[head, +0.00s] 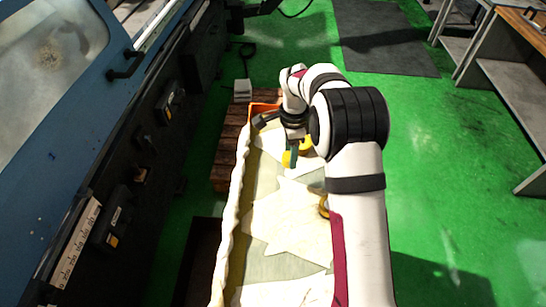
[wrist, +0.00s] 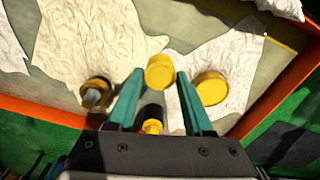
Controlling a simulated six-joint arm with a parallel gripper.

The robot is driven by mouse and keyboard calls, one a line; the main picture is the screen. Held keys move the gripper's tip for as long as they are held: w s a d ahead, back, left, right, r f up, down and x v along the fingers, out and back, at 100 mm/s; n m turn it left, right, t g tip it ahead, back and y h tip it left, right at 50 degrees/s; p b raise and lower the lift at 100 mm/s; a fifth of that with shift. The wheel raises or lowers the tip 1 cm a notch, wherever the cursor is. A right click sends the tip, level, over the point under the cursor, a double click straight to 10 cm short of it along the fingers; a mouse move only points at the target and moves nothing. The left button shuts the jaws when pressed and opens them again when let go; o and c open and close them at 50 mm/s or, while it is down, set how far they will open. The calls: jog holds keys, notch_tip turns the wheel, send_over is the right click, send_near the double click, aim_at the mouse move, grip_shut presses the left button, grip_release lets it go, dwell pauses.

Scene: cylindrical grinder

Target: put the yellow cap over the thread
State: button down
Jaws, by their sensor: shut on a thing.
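My gripper (wrist: 160,75) has two teal fingers, closed on a round yellow cap (wrist: 160,72) at their tips. In the head view my gripper (head: 293,153) is low over the crate, with a yellow cap (head: 287,159) at its tips. A black part with a grey end and a yellow band (wrist: 95,92) is left of the fingers in the wrist view, apart from the cap. A similar black and yellow part (wrist: 152,118) shows between the fingers, nearer the gripper body, which partly hides it. I cannot clearly tell a thread on either.
A second yellow cap (wrist: 211,88) lies just right of the right finger. Crumpled pale paper (wrist: 95,40) covers much of the crate floor. The crate's orange rim (wrist: 270,98) runs close by. A blue machine (head: 60,140) stands at the left in the head view.

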jog(key=s+d+r, duration=0.1)
jog(key=s+d, duration=0.2)
jog(key=s+d+r, duration=0.2)
jog(key=s+d, duration=0.1)
jog(key=d, duration=0.1)
jog(key=s+d+r, duration=0.1)
jog(key=s+d, duration=0.3)
jog(key=shift+d+r, duration=0.15)
jog(key=shift+d, duration=0.1)
jog(key=shift+f, duration=3.4)
jog(key=shift+c, duration=1.1)
grip_release()
